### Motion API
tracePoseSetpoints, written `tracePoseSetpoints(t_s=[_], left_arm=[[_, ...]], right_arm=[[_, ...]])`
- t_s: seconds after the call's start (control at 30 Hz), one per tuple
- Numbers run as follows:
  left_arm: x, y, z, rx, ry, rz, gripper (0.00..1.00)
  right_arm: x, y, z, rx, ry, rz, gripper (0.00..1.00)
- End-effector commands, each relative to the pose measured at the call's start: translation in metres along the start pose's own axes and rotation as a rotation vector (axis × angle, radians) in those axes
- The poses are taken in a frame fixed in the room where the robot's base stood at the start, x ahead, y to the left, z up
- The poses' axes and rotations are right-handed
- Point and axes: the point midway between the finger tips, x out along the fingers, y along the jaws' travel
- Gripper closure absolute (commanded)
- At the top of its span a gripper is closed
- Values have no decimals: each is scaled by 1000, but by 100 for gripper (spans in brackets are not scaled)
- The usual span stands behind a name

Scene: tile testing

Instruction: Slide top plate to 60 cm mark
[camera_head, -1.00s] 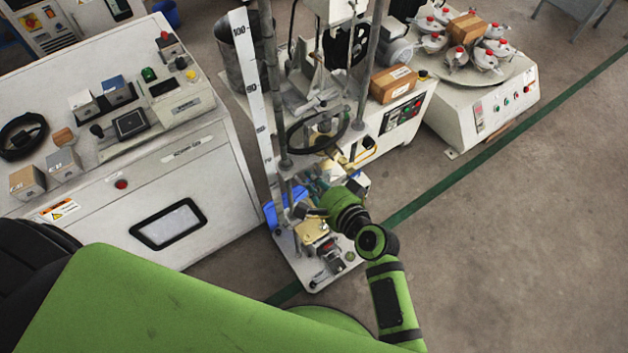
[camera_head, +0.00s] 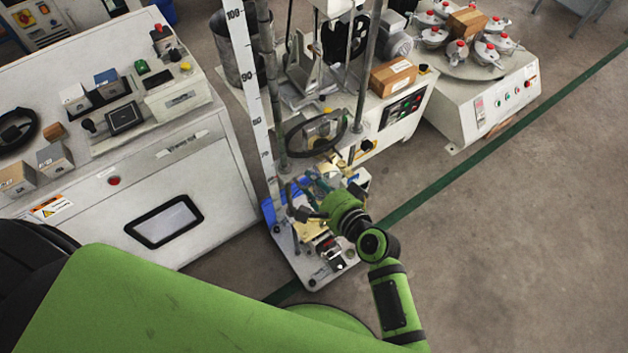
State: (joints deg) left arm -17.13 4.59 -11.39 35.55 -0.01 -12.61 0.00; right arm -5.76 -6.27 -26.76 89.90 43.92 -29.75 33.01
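The test rig stands in the middle on a white base plate (camera_head: 312,283), with upright metal rods and a tall white ruler (camera_head: 252,90). The ruler shows marks from 100 downward; the 60 mark is not readable. A dark handwheel (camera_head: 318,132) is on the rig. Gold and silver clamp parts (camera_head: 318,228) crowd its lower part. I cannot tell which piece is the top plate. My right gripper (camera_head: 300,212) is in among these lower parts, near the ruler's foot. Its fingers are small and dark, so their opening and any contact are unclear. My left gripper is not in view.
A white control bench (camera_head: 215,165) with a screen stands at the left. A round turntable machine (camera_head: 530,75) stands at the back right. The floor at the right (camera_head: 520,230) is clear.

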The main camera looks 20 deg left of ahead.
Motion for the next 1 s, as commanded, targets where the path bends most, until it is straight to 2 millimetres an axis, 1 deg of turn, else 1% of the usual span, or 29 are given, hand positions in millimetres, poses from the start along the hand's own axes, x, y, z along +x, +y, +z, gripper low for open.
tracePoseSetpoints(t_s=[0.03, 0.1, 0.57, 0.7, 1.0], left_arm=[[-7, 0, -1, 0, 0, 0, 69], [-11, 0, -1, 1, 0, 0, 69], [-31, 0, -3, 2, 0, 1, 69], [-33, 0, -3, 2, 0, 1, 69], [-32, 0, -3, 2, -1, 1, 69]], right_arm=[[-7, -2, 0, 0, 0, 3, 69], [-14, -2, 0, -2, -1, 3, 69], [-58, -1, 1, -2, -2, 3, 69], [-63, 0, 1, -2, -2, 2, 69], [-63, 0, 1, -1, -2, 1, 69]])
